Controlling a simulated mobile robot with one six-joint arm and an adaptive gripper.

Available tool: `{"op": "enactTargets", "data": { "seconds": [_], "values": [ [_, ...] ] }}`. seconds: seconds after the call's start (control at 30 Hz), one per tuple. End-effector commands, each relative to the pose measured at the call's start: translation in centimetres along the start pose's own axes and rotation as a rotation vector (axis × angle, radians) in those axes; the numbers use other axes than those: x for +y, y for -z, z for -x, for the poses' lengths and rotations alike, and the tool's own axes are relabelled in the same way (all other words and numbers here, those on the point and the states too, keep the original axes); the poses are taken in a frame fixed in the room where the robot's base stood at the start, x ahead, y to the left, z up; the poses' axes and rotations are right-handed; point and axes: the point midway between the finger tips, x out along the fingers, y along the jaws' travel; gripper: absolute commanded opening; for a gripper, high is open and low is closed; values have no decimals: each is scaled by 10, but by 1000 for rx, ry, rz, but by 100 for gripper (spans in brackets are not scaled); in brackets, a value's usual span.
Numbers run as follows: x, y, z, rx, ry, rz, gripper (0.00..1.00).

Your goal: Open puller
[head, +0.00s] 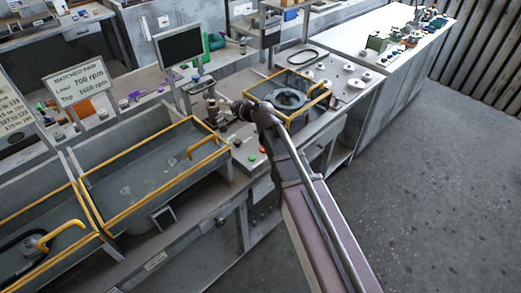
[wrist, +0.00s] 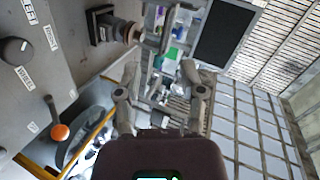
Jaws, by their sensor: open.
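My gripper (wrist: 160,70) is open in the wrist view, its two fingers apart. A grey metal piece with bars (wrist: 166,42), which may be the puller, shows beyond and between the fingertips. I cannot tell how far apart they are or whether its jaws are open. In the head view my gripper (head: 240,106) is at the bench between the yellow-edged trough and the yellow-framed bay. A small metal device (head: 212,108) stands just left of it; I cannot tell whether they touch. My wrist and arm hide part of the bench there.
A dark monitor (head: 181,45) stands behind the device. The yellow-edged trough (head: 140,190) lies left, and the bay with a round grey housing (head: 290,98) lies right. A lever with an orange knob (wrist: 60,132) shows in the wrist view. The floor (head: 430,190) at right is clear.

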Motion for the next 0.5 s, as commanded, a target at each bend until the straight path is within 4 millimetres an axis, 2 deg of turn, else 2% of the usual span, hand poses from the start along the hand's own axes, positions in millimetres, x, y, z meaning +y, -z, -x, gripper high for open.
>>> {"op": "enactTargets", "data": {
  "seconds": [0.5],
  "values": [
    [59,0,32,-65,-156,145,51]
  ]
}}
